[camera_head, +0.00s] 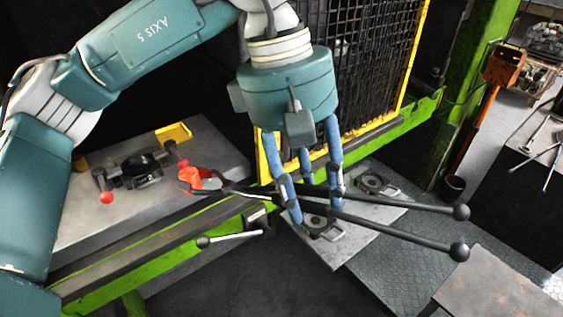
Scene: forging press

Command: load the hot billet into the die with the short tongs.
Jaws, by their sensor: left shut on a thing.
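My left gripper (310,200) has blue fingers and is shut on the short tongs (385,221), around the middle of their dark handles. The handles run to the right and end in black balls. The tongs' jaws point left and lie at the orange-red billet (210,181). I cannot tell whether the jaws pinch it or only overlap it. The billet appears over the edge of the grey table (85,228). I cannot surely identify the die; a dark fixture (142,172) with red knobs sits on that table. My right gripper is not in view.
A green rail (150,262) runs along the table front. A lever with a black knob (204,242) lies below the tongs. A plate with round fittings (372,183) is under the handles. A yellow-framed mesh guard (355,70) stands behind. A yellow bin (173,133) sits at the back.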

